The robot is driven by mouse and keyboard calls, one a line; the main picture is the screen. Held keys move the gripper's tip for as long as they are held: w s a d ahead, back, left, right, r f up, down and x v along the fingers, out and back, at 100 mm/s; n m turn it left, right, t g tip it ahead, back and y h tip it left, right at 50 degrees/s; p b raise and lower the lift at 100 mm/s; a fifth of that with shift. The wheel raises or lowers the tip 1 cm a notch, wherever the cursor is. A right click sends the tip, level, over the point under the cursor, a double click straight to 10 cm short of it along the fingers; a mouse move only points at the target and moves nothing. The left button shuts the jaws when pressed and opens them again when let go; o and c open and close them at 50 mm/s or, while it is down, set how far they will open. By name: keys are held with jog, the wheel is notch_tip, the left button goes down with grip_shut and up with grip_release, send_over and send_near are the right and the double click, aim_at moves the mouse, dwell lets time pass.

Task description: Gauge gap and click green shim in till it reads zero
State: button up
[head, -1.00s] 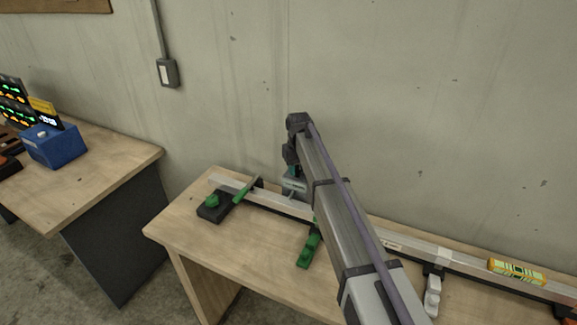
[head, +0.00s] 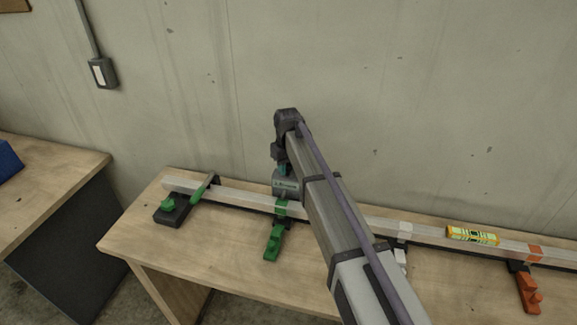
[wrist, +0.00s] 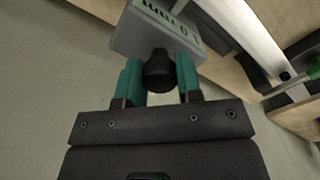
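My gripper (wrist: 160,82) has its two teal fingers closed on the black knob of a grey gauge (wrist: 160,35). My arm hides part of the rail.
A black block with a green knob (head: 172,210) and a green lever (head: 203,187) are at the rail's left end. A white shim (head: 400,258), an orange shim (head: 527,290) and a yellow spirit level (head: 472,236) are to the right. The bench front is mostly clear.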

jog(key=o, duration=0.4)
jog(key=shift+o, duration=0.2)
jog(key=shift+r, duration=0.1)
notch_tip(320, 180, up, 11)
jog(key=p, duration=1)
jog(key=shift+f+p, duration=0.2)
jog(key=shift+p, duration=0.2)
jog(key=s+d+f+m+b, duration=0.2)
jog(key=s+d+f+b, duration=0.2)
jog(key=s+d, duration=0.3)
jog(key=s+d+f+m+b, duration=0.2)
jog(key=s+d+f+b, duration=0.2)
jog(key=s+d, duration=0.3)
jog(key=s+d+f+m+b, duration=0.2)
jog(key=s+d+f+b, duration=0.2)
jog(key=s, duration=1.1)
jog(key=d, duration=0.3)
jog(key=shift+d+f+m, duration=0.2)
jog(key=shift+m, duration=0.1)
jog(key=shift+s, duration=0.1)
